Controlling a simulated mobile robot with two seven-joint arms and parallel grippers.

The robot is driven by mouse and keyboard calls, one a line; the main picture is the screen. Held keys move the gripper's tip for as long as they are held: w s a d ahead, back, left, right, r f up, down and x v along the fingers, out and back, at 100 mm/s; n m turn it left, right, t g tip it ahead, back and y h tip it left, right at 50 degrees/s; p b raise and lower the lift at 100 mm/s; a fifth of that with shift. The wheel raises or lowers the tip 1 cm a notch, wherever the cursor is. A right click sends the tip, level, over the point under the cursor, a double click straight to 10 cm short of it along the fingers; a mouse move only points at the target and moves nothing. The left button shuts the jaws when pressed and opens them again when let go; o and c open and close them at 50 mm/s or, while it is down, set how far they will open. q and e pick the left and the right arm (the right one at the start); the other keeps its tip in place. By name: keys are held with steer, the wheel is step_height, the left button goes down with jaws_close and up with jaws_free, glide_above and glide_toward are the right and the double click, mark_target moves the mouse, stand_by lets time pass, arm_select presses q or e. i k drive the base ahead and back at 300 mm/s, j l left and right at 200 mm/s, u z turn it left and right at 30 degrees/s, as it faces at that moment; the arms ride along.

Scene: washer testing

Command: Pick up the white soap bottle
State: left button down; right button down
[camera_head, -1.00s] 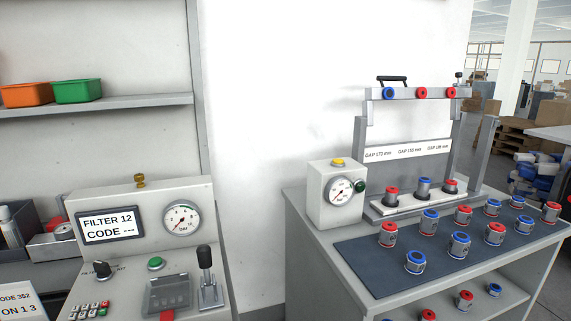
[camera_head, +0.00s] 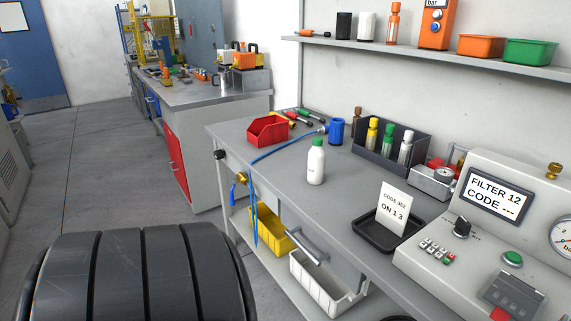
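A white bottle (camera_head: 316,165) with a green cap stands upright on the grey workbench (camera_head: 345,205), near the bench's front left part. Nothing touches it. Neither of my grippers shows in the head view. A large black ribbed shape fills the lower left of the picture, and I cannot tell what it is.
Behind the bottle are a red bin (camera_head: 267,131), a blue cylinder (camera_head: 336,131) and a dark box (camera_head: 392,148) of small bottles. A black tray (camera_head: 384,235) with a code card (camera_head: 393,210) lies to the right, beside the filter test panel (camera_head: 497,200). Open floor (camera_head: 95,180) lies left.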

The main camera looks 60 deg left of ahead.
mark_target(316, 155)
steer(key=u, duration=1.65)
